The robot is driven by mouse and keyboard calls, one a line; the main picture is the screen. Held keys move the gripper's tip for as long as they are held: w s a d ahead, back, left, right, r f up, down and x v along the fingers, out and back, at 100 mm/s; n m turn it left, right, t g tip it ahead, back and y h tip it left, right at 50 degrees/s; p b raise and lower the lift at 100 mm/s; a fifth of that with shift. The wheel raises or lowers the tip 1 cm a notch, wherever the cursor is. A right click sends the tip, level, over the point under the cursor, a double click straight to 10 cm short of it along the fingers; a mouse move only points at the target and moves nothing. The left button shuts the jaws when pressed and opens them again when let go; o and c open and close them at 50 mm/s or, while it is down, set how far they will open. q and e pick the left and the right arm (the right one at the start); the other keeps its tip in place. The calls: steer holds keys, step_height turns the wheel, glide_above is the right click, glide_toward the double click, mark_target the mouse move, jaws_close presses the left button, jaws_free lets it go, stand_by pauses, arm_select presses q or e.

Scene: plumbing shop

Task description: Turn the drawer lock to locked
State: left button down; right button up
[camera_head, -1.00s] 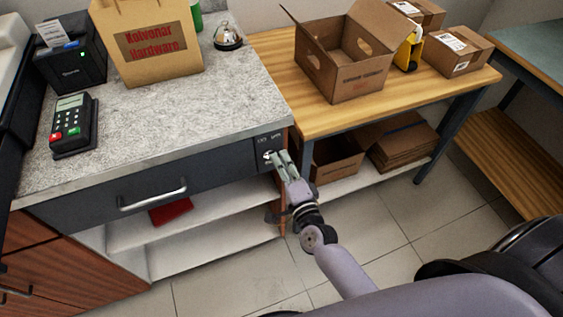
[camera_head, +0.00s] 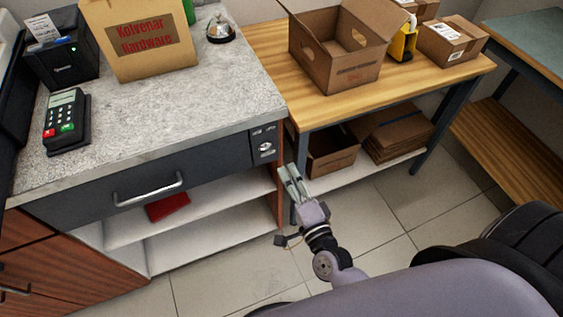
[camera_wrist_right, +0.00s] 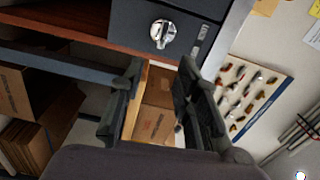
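The drawer lock (camera_head: 265,148) is a small silver knob on a dark panel at the right end of the counter front. It also shows large in the right wrist view (camera_wrist_right: 163,33), with small pale markings beside it. I cannot read which marking it points to. The grey drawer (camera_head: 95,194) with its bar handle (camera_head: 148,189) looks shut. My right gripper (camera_head: 287,170) is below and right of the knob, apart from it. In the right wrist view its fingers (camera_wrist_right: 161,68) are spread with nothing between them. My left gripper is out of view.
The stone counter (camera_head: 185,105) holds a card terminal (camera_head: 66,121), a paper bag (camera_head: 140,45) and a bell (camera_head: 220,30). A wooden table (camera_head: 400,85) with cardboard boxes stands to the right. The floor in front of the shelves is clear.

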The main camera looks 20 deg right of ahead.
steer(key=s, duration=0.4)
steer(key=shift+f, duration=0.1)
stand_by(0.4)
steer(key=s+f+n+g+y, duration=0.1)
steer(key=s+f+n+g, duration=0.25)
steer(key=f, duration=0.55)
steer(key=s+f+n+g, duration=0.2)
steer(key=f+n, duration=0.2)
steer(key=f, duration=0.5)
steer(key=s+f+n+g+y, duration=0.1)
steer(key=s+f+n+g, duration=0.15)
steer(key=f, duration=0.75)
steer(key=s+d+f+n+g+h, duration=0.1)
steer(key=s+d+f+n+g, duration=0.2)
steer(key=s+f, duration=0.5)
steer(key=s+d+f+n+g+h, duration=0.1)
steer(key=s+d+f+n+g, duration=0.2)
steer(key=s, duration=1.2)
step_height(320, 180, down, 6)
steer(key=n+g, duration=0.3)
steer(key=shift+d+n+h, duration=0.2)
steer(key=shift+n+h, duration=0.1)
steer(key=shift+w, duration=0.1)
